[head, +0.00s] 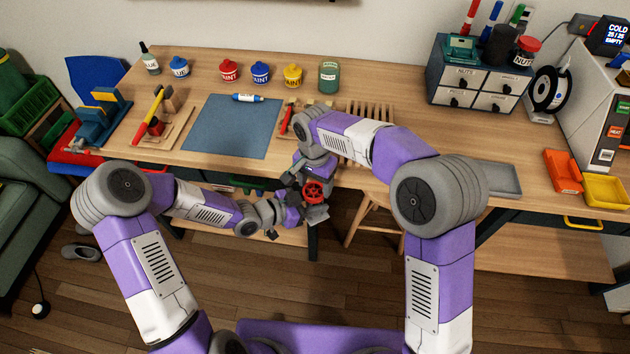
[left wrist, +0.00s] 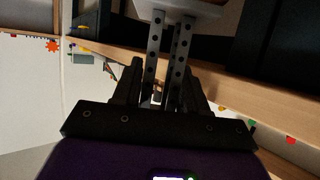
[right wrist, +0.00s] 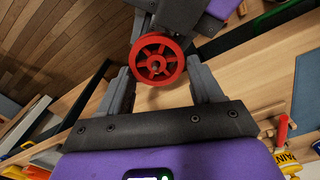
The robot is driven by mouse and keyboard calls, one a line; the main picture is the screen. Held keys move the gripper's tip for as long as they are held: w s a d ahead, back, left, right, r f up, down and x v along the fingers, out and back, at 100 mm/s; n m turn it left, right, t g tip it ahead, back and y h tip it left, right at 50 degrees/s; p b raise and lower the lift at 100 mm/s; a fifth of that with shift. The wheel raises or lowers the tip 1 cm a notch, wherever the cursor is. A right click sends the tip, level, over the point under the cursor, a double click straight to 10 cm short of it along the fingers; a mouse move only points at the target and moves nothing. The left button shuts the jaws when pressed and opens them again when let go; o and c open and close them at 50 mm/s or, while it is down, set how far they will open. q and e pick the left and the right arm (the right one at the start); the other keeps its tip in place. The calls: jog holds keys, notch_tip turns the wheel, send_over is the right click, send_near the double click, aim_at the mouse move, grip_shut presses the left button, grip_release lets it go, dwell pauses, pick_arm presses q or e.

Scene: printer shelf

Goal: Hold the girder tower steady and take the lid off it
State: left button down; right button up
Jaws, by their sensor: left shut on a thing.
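The girder tower shows in the left wrist view as two grey perforated girders (left wrist: 153,52) with a pale plate at their far end. My left gripper (head: 292,214) is shut on these girders, which stand between its fingers, and holds the tower in the air before the table. A red spoked wheel (head: 314,191) is at the tower; it also shows in the right wrist view (right wrist: 157,59). It seems to be the lid, but I cannot be sure. My right gripper (head: 314,172) is open above the wheel, with one finger on each side and gaps visible. Much of the tower is hidden.
The wooden table (head: 400,100) lies behind both grippers, with its front edge close by. A blue mat (head: 232,126), a slatted wooden rack (head: 372,108) and paint pots are on it.

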jog(key=c, duration=0.7)
jog(key=shift+r, duration=0.15)
jog(key=shift+r, duration=1)
